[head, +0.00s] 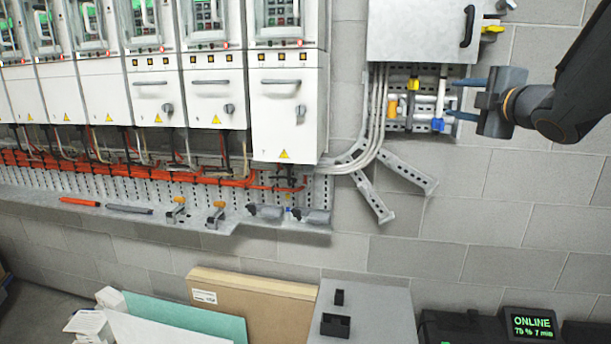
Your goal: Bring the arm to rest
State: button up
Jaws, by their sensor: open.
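My gripper (465,99) is at the upper right of the head view, at the end of my dark arm, which comes in from the right edge. Its two bluish fingers point left and stand apart, with nothing seen between them. The fingers are in front of the perforated panel (401,108) under the grey wall box, close to a white and blue item (440,98) hanging there. I cannot tell whether they touch it.
A row of white drive cabinets (288,115) fills the upper left. Below runs a metal shelf (190,222) with tools and clamps. A grey box top (375,300), a cardboard box (252,300) and a lit ONLINE display (532,325) are at the bottom. The block wall at right is clear.

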jog(key=s+a+f+m+g+h, duration=0.15)
jog(key=f+m, duration=0.25)
jog(key=f, duration=0.4)
jog(key=s+a+f+m+g+h, duration=0.1)
jog(key=s+f+m+g, duration=0.2)
jog(key=f, duration=0.4)
jog(key=s+a+f+m+g+h, duration=0.1)
jog(key=a+f+m+g, duration=0.2)
jog(key=f, duration=0.5)
jog(key=s+a+f+m+g, duration=0.4)
jog(key=s+f, duration=0.4)
jog(key=s, duration=0.2)
jog(key=s+a+f+m+g+y, duration=0.1)
jog(key=s+a+f+m+g, duration=0.3)
jog(key=s+f, duration=0.4)
jog(key=s+a, duration=0.1)
jog(key=s, duration=0.2)
jog(key=shift+a+f+m+b, duration=0.2)
jog(key=shift+a+m+b, duration=0.1)
jog(key=shift+b, duration=0.1)
